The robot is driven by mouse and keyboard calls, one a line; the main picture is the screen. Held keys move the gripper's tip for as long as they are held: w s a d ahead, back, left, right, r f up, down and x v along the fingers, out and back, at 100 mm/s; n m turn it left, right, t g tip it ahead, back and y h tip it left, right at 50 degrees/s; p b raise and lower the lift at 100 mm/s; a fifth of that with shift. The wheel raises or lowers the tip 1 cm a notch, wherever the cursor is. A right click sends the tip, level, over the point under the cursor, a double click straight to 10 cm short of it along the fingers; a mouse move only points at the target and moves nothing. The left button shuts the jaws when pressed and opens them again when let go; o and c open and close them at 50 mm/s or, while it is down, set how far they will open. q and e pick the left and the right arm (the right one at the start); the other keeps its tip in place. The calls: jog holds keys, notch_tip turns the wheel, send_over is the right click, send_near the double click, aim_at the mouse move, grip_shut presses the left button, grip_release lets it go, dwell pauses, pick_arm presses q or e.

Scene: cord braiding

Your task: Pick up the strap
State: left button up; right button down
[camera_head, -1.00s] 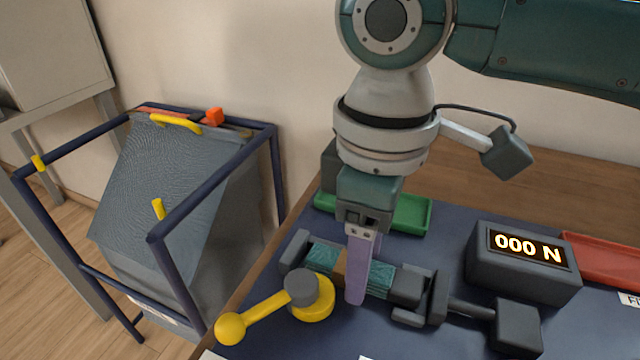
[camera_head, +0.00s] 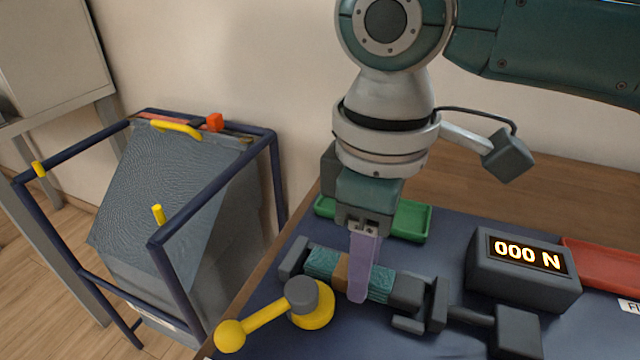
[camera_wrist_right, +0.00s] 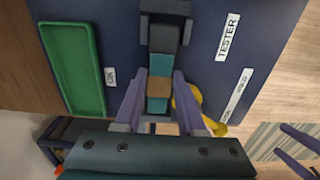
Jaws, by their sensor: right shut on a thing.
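The strap (camera_head: 323,261) is a teal woven piece with a brown band, lying between the dark clamps of a fixture on the blue mat. It also shows in the right wrist view (camera_wrist_right: 158,104). My right gripper (camera_head: 358,296) points down at it, its purple fingers on either side around the brown band. In the right wrist view the fingers (camera_wrist_right: 157,80) flank the strap, shut on it. The strap still lies level in line with the clamps. Two purple fingers of my left gripper (camera_wrist_right: 282,139) show at the right wrist view's lower right, apart with nothing between them.
A yellow-knobbed lever (camera_head: 262,322) stands close in front of the strap. A force display (camera_head: 522,265) reads 000 N at the right. A green tray (camera_head: 412,220) lies behind, a red tray (camera_head: 606,262) far right. A blue-framed bin (camera_head: 180,210) stands left of the table.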

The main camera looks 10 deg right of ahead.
jog(key=s+d+r+m+p, duration=0.2)
jog(key=r+m+p, duration=0.1)
jog(key=r+p, duration=1.6)
jog(key=s+d+r+m+p, duration=0.2)
jog(key=r+p, duration=1.8)
jog(key=r, duration=1.1)
jog(key=s+d+r+m+p, duration=0.3)
jog(key=r+m+p, duration=0.3)
jog(key=r+p, duration=1.3)
notch_tip(320, 180, up, 7)
jog(key=shift+s+f, duration=0.2)
jog(key=shift+s, duration=0.4)
jog(key=shift+f, duration=0.15)
